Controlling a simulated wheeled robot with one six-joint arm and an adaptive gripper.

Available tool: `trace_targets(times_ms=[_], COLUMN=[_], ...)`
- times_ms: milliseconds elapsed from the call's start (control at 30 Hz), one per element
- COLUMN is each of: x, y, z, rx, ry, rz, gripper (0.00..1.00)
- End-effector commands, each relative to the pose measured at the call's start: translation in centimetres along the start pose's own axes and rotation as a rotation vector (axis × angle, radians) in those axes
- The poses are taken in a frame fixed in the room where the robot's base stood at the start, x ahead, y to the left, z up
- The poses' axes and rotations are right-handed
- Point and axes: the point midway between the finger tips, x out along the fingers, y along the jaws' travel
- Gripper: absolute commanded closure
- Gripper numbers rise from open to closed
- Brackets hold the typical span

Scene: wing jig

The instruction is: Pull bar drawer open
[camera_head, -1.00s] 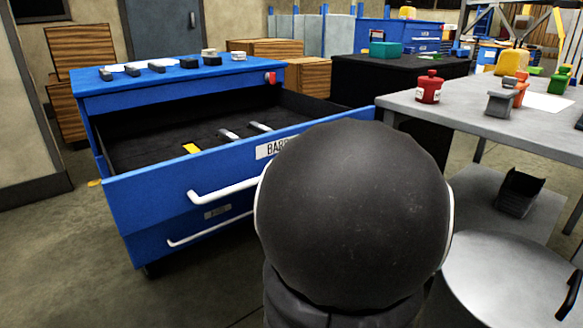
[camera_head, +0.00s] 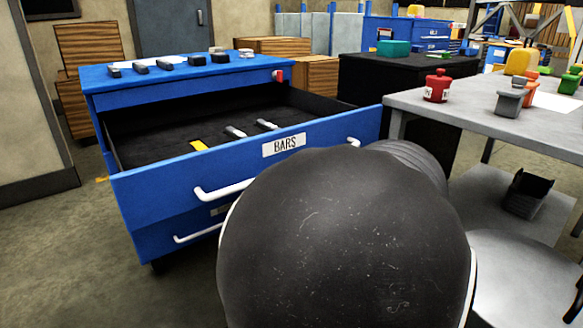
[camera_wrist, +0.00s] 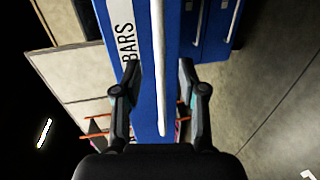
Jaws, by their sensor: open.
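The blue bar drawer (camera_head: 240,165) stands pulled well out of the blue cabinet (camera_head: 190,88), with its "BARS" label (camera_head: 284,144) facing me. Its white handle (camera_head: 224,190) runs across the front, its middle hidden behind my arm. In the wrist view the handle (camera_wrist: 158,60) runs lengthwise between the fingers of my gripper (camera_wrist: 160,66), with the blue drawer front behind it. The fingers are open and apart from the handle on both sides. How far the handle is in depth I cannot tell. My gripper is hidden in the head view.
Several bars (camera_head: 235,131) lie in the drawer's dark tray. A second closed drawer with a white handle (camera_head: 199,231) is below. A grey table (camera_head: 455,105) with a red bottle (camera_head: 437,86) stands close at right. Floor is free at left.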

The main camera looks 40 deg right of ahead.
Motion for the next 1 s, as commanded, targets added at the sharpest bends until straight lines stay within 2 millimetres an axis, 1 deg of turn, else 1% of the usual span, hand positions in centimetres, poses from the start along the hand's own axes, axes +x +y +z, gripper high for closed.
trace_targets(times_ms=[33, 100, 200, 333, 500, 1000], x=[-0.9, -1.9, -3.0, -3.9, -4.2, -4.1], y=[0.1, 0.0, 0.0, 0.0, 0.0, 0.1], z=[0.1, 0.1, 0.1, 0.0, -0.1, -0.1], rx=[-0.001, 0.000, 0.000, 0.000, 0.000, -0.002], ry=[-0.004, -0.004, -0.002, -0.001, 0.001, 0.000], rz=[0.001, 0.000, 0.000, 0.000, 0.000, 0.001], gripper=[0.59, 0.59, 0.59, 0.59, 0.59, 0.59])
